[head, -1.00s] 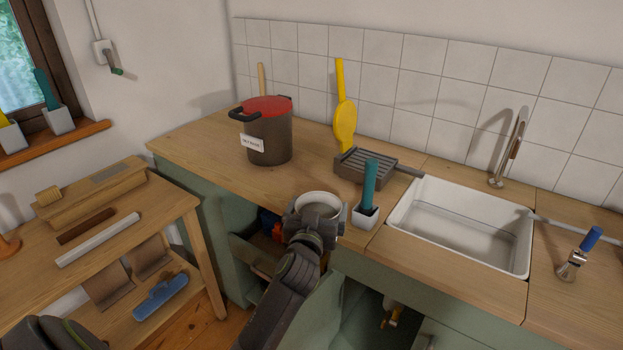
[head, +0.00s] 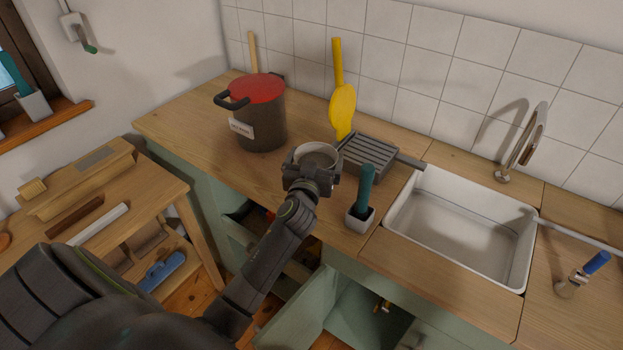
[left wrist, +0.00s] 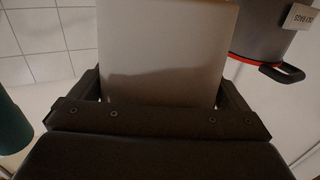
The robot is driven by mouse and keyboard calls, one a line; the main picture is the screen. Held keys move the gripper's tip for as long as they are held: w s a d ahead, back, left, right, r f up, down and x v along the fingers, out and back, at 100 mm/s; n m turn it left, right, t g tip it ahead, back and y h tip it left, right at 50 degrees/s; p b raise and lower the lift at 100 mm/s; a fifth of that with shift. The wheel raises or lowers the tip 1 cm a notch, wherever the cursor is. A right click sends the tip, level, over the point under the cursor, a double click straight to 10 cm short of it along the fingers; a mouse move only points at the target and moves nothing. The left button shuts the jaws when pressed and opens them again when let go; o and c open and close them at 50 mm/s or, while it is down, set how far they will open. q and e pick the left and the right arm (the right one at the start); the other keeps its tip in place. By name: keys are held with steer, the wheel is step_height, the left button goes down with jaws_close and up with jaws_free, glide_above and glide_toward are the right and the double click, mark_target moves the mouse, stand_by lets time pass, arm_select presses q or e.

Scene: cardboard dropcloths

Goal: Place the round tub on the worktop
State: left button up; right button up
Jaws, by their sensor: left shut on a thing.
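My left gripper (head: 313,165) is shut on the white round tub (head: 318,153), with a finger on each side of it. The tub's open rim faces up in the head view. The tub is over the wooden worktop (head: 185,122), between the pot and the teal-handled brush. I cannot tell whether its base touches the wood. In the left wrist view the tub's pale wall (left wrist: 165,50) fills the middle between the fingers (left wrist: 160,100). My right gripper is not in view.
A dark pot with a red lid (head: 259,115) stands behind left. A grey ridged rack (head: 368,152) and yellow paddle (head: 342,105) are behind the tub. The teal-handled brush in its white holder (head: 361,217) is close at right, before the sink (head: 455,225). The worktop's left part is clear.

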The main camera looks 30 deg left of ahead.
mark_target(320, 160)
arm_select(q)
step_height(320, 160, down, 4)
steer(key=shift+f+b, duration=0.2)
steer(key=shift+b, duration=0.35)
step_height(320, 160, down, 3)
steer(key=shift+r+b, duration=0.1)
steer(key=shift+b, duration=0.5)
steer(key=shift+f, duration=0.45)
steer(key=shift+f, duration=0.1)
steer(key=o, duration=0.9)
steer(key=shift+f+b, duration=0.1)
steer(key=shift+b, duration=0.2)
steer(key=shift+o, duration=0.3)
